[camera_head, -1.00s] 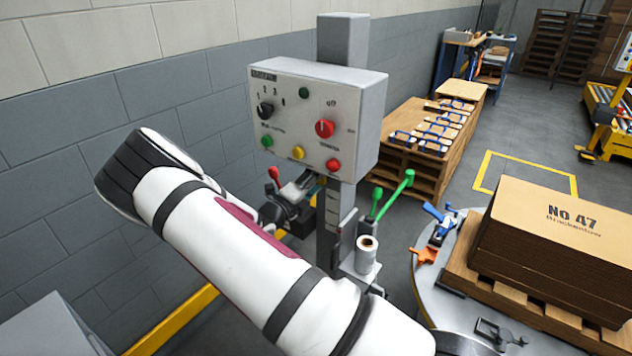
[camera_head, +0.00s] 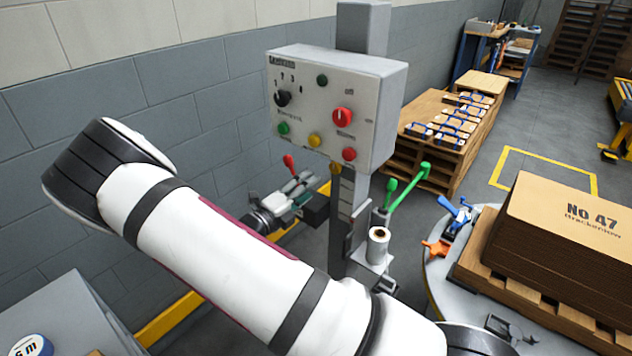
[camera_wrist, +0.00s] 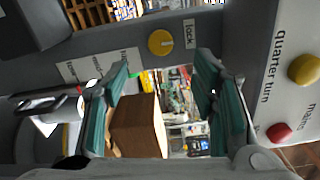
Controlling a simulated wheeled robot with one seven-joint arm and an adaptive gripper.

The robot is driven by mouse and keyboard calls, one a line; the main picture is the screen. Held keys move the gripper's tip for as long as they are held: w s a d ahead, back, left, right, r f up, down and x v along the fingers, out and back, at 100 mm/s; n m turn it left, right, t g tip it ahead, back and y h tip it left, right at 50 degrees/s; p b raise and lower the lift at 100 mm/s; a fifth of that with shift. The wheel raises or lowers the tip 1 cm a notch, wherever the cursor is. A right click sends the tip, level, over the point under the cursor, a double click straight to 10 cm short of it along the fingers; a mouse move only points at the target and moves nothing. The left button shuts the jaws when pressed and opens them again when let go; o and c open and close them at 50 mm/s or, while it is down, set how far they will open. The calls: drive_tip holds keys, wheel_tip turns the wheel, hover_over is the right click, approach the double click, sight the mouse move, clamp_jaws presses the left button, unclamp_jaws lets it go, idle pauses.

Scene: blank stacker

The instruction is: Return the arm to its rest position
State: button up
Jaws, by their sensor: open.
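My white arm with black bands crosses the front of the head view. My gripper (camera_head: 300,187) is partly hidden behind it, below and in front of the grey control box (camera_head: 335,65). In the wrist view my gripper (camera_wrist: 160,95) shows two teal-padded fingers spread apart, with nothing held between them. A brown block (camera_wrist: 138,127) shows beyond the gap. A yellow knob marked lock (camera_wrist: 161,42) is above the fingers. A second yellow knob (camera_wrist: 305,69) and a red button (camera_wrist: 279,132) are at the right.
The control box stands on a grey post by the block wall. A red-tipped lever (camera_head: 290,163) and green-handled levers (camera_head: 408,187) are near the post. A round table (camera_head: 437,282) at the right bears a pallet with a cardboard stack (camera_head: 570,235).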

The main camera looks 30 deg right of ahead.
drive_tip(key=shift+s+a, duration=0.2)
drive_tip(key=shift+a, duration=0.25)
